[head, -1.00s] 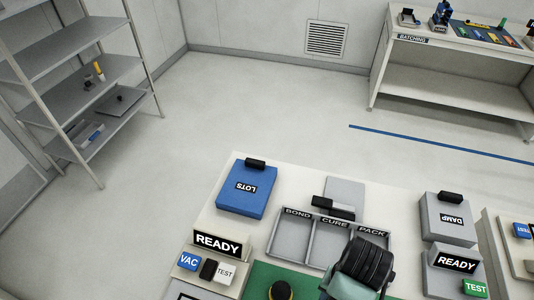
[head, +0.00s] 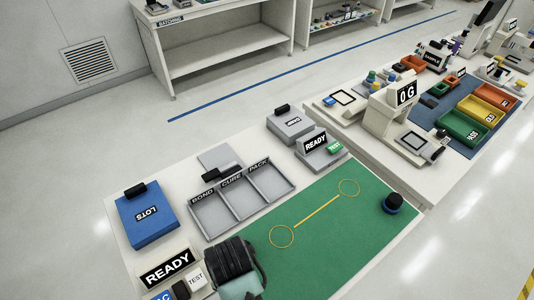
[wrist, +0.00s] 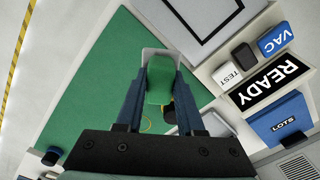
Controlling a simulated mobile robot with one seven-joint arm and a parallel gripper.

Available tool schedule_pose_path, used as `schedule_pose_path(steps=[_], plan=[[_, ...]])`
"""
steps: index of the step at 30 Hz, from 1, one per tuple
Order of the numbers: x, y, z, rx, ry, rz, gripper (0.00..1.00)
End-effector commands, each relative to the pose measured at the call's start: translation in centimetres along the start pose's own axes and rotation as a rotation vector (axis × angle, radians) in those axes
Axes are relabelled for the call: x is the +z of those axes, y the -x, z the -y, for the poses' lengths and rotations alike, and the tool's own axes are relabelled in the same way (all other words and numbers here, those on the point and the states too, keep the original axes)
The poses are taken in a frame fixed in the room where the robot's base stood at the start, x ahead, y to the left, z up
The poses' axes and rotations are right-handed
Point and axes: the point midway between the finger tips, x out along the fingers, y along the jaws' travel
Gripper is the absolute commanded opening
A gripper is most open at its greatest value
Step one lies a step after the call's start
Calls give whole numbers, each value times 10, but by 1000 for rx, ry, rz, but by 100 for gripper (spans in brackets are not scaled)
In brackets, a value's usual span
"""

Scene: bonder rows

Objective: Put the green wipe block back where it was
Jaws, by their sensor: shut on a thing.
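The green wipe block (wrist: 160,88) is between the two fingers of my gripper (wrist: 160,65) in the wrist view. My gripper is shut on it. The block is seen above the green mat (wrist: 95,85); its height over the mat is hard to tell. In the head view my dark wrist (head: 232,262) covers the left part of the mat (head: 330,230), and the block and fingertips are hidden there. Two yellow circles joined by a yellow line show on the mat.
A grey tray marked BOND, CURE, PACK (head: 212,226) lies behind the mat, its compartments looking empty. A blue LOTS box (head: 148,220) and a READY stand (head: 167,268) are at left. A dark knob (head: 392,203) stands near the mat's right end; the mat between is clear.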

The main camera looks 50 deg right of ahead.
Motion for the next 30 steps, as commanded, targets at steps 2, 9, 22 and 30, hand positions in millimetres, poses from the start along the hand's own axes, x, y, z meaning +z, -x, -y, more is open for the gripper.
schedule_pose_path(steps=[2, 9, 22, 30], plan=[[-11, 4, -27, 2, -220, -1, 0], [-24, 4, -72, 4, -622, -8, 0], [-26, -54, -78, 5, -677, -9, 0], [-26, -86, -78, 6, -675, -8, 0]])
